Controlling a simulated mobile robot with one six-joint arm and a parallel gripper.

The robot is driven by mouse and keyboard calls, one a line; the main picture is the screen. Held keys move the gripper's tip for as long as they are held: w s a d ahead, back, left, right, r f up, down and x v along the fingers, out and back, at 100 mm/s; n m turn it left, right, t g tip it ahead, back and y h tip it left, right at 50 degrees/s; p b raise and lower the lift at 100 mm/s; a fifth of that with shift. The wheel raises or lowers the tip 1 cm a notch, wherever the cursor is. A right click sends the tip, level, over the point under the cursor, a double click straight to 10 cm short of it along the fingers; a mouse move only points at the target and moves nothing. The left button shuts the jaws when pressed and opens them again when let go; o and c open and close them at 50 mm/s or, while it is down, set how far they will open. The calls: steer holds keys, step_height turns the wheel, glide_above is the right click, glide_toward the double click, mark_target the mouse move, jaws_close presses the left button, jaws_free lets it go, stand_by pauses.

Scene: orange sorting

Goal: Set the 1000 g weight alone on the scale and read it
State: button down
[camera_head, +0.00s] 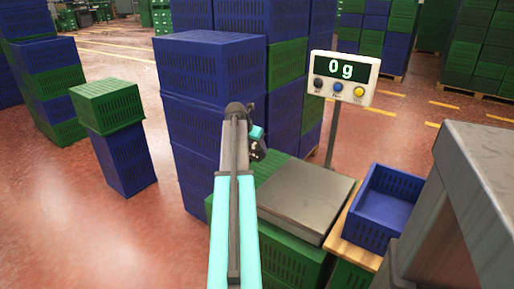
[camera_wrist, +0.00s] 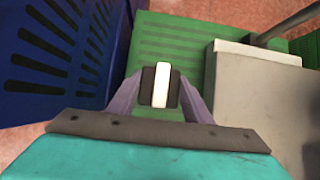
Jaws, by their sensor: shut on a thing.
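The scale has a flat grey platform (camera_head: 305,200) on green crates, and its display (camera_head: 342,78) on a post reads "0 g". Nothing stands on the visible part of the platform. In the wrist view the platform (camera_wrist: 258,88) lies to the right of my gripper (camera_wrist: 161,86). The dark fingertips are shut on a narrow pale thing (camera_wrist: 161,84), over a green crate top. I cannot tell from its visible face whether this is the 1000 g weight, and no marking shows. In the head view my gripper (camera_head: 258,150) is small, and its hold is unclear.
A blue crate (camera_head: 358,230) stands on a wooden surface right of the scale. Tall blue crate stacks (camera_head: 210,70) rise behind and left of my arm. A grey metal body (camera_head: 470,190) fills the right edge. Open red floor (camera_head: 60,215) lies at the left.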

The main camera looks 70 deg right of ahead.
steer(key=shift+r, duration=0.25)
step_height(320, 180, up, 37)
steer(key=p, duration=3.7)
steer(key=shift+s, duration=0.15)
